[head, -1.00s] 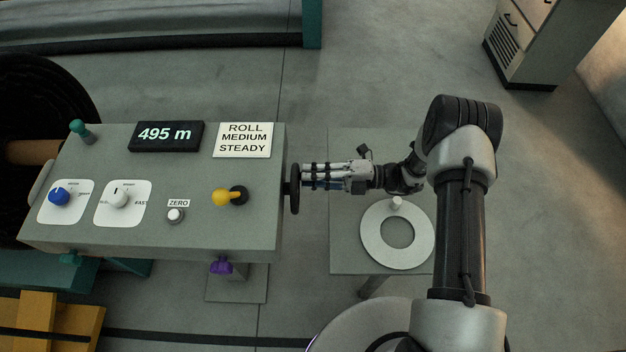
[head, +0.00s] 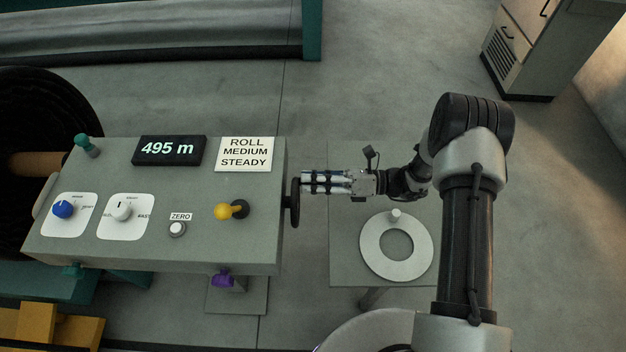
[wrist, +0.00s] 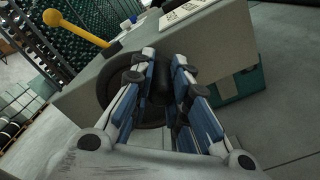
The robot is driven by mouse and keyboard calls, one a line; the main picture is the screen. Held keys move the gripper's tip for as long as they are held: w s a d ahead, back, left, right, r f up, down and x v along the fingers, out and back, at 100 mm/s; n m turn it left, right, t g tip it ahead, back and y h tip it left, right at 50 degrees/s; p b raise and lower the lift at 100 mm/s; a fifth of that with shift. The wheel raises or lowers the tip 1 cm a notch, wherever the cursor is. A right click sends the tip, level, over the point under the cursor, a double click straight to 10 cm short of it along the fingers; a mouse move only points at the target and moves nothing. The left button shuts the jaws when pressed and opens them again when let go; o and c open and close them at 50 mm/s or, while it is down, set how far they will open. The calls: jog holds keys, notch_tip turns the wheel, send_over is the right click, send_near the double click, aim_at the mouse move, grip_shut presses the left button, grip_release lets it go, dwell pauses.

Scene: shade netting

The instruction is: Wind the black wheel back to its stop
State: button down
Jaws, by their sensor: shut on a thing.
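The black wheel (head: 294,203) stands on the right end face of the grey control box (head: 205,257), seen edge-on in the head view. In the wrist view its dark rim (wrist: 106,92) shows behind my fingers. My gripper (head: 306,182) reaches it from the right, level with its upper part. In the wrist view my gripper (wrist: 163,62) has its fingers either side of a dark rounded part at the wheel, and is shut on it. The fingers hide much of the wheel.
The box top carries a 495 m display (head: 169,150), a yellow lever (head: 224,212), blue knob (head: 64,209), white knob (head: 122,212) and ZERO button (head: 178,229). A side table (head: 345,272) holds a pale ring (head: 376,262).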

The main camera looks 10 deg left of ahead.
jog(key=n, duration=0.2)
jog(key=s+r+n, duration=0.1)
jog(key=r+n, duration=0.1)
jog(key=n, duration=0.1)
jog(key=shift+s+d+n, duration=0.2)
jog(key=shift+s+n, duration=0.1)
jog(key=shift+s, duration=0.05)
jog(key=shift+s+d+r+n, duration=0.1)
jog(key=shift+s+n, duration=0.3)
jog(key=shift+n, duration=0.55)
jog(key=shift+s+d+r+n, duration=0.1)
jog(key=shift+s+n, duration=0.3)
jog(key=shift+n, duration=0.6)
jog(key=shift+s+d+n, duration=0.1)
jog(key=shift+s+n, duration=0.3)
jog(key=shift+n, duration=0.55)
jog(key=c, duration=1.5)
grip_release()
jog(key=shift+s, duration=0.1)
jog(key=shift+d, duration=0.1)
